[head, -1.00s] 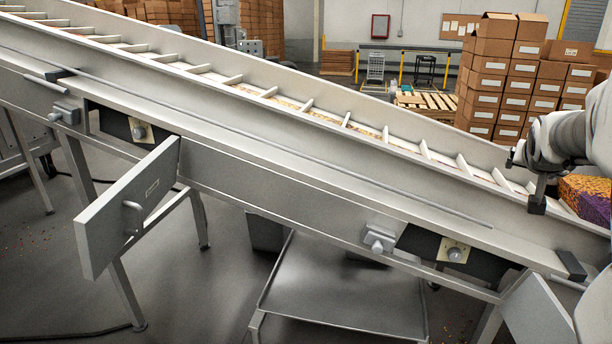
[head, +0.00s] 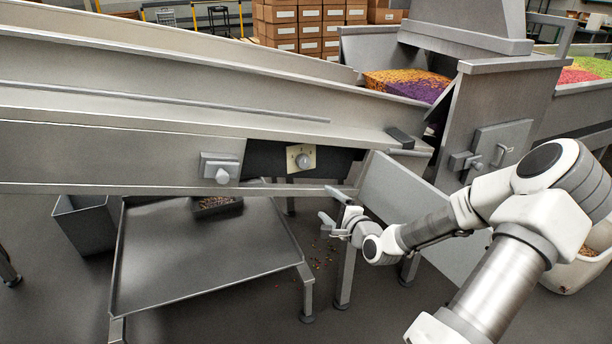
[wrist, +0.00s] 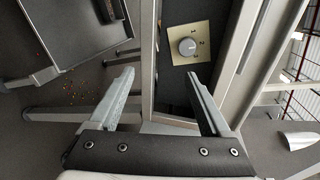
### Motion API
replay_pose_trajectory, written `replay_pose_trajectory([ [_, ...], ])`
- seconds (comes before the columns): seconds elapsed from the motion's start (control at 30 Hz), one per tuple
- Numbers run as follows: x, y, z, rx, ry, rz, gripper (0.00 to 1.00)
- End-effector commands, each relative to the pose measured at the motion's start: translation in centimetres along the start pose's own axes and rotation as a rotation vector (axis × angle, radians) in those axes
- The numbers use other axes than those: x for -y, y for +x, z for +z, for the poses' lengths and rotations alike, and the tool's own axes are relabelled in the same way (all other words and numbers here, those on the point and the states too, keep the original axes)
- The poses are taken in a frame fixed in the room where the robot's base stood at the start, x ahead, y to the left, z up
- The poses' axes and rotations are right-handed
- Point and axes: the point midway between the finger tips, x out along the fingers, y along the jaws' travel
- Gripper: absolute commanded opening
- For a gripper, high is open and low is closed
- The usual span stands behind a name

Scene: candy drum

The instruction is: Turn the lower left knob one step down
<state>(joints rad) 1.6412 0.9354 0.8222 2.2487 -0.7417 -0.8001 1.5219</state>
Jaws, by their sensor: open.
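The round grey knob (head: 303,161) sits on a pale square plate in a dark recess at the lower end of the sloping conveyor (head: 90,155). The wrist view shows the same knob (wrist: 187,47) near the top, with small marks around it on the plate. My gripper (head: 333,205) is below and slightly right of the knob, apart from it. In the wrist view its two fingers (wrist: 160,76) are spread with nothing between them. The knob lies beyond the fingertips, in line with the right finger. The marks are too small to read.
An open cover panel (head: 420,210) hangs right of the recess, close to my arm. A grey latch box (head: 220,170) is left of the knob. A metal tray table (head: 200,260) stands below. A hopper of orange and purple candy (head: 410,80) stands behind.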

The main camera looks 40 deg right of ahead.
Motion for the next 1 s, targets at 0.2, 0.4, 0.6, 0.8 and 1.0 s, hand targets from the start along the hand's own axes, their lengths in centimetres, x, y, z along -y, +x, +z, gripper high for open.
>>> replay_pose_trajectory([
  [0.2,1.5,-1.4,-0.2,0.048,0.242,-0.182,0.81],
  [0.4,2.2,-0.8,0.0,0.06,0.273,-0.211,0.81],
  [0.6,2.8,2.7,0.1,0.061,0.27,-0.209,0.81],
  [0.8,3.7,7.1,0.2,0.06,0.269,-0.208,0.81],
  [1.0,4.5,11.0,0.3,0.059,0.269,-0.208,0.81],
])
